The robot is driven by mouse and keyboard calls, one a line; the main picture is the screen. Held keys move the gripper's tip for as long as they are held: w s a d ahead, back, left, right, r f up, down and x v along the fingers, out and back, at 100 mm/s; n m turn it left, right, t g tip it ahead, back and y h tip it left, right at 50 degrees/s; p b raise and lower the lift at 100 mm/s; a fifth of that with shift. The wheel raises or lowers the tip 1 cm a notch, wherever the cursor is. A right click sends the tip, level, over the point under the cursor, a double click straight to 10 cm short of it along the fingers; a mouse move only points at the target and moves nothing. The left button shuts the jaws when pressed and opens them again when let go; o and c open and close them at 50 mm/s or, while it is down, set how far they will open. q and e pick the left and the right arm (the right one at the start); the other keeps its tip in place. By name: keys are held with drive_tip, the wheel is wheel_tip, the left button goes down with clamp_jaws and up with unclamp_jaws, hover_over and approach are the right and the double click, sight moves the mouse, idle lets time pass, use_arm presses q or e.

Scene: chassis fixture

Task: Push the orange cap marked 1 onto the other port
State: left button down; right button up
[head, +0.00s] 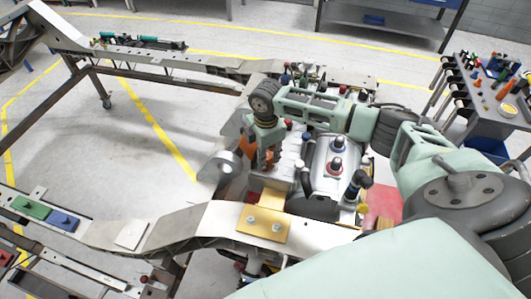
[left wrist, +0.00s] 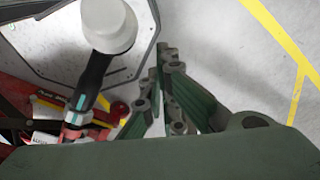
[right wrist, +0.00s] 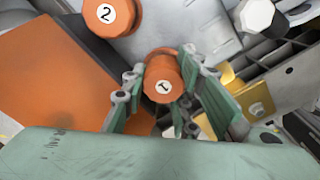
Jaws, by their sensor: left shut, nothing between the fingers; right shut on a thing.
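The orange cap marked 1 (right wrist: 163,85) shows between the fingers of my right gripper (right wrist: 164,78) in the right wrist view, its number facing the camera. My right gripper is shut on it. In the head view my right gripper (head: 266,167) points down at the near left side of the silver assembly (head: 325,170). An orange cap marked 2 (right wrist: 108,15) sits up and left of cap 1 in the right wrist view. The port beneath cap 1 is hidden, so I cannot tell if they touch. My left gripper (left wrist: 163,50) is shut and empty in the left wrist view.
A large orange surface (right wrist: 70,70) lies left of cap 1. A yellow bracket (head: 262,220) is just in front of the assembly on the chassis rail (head: 190,225). A mallet with a pale head (left wrist: 107,25) shows in the left wrist view. A tool cart (head: 485,100) stands at right.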

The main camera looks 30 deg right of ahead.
drive_tip(key=shift+s+f, duration=0.1)
drive_tip(key=shift+f, duration=0.4)
drive_tip(key=o, duration=0.9)
wheel_tip(320, 180, up, 3)
drive_tip(key=shift+r+p, duration=0.1)
drive_tip(key=shift+p, duration=0.85)
drive_tip(key=shift+r, duration=1.4)
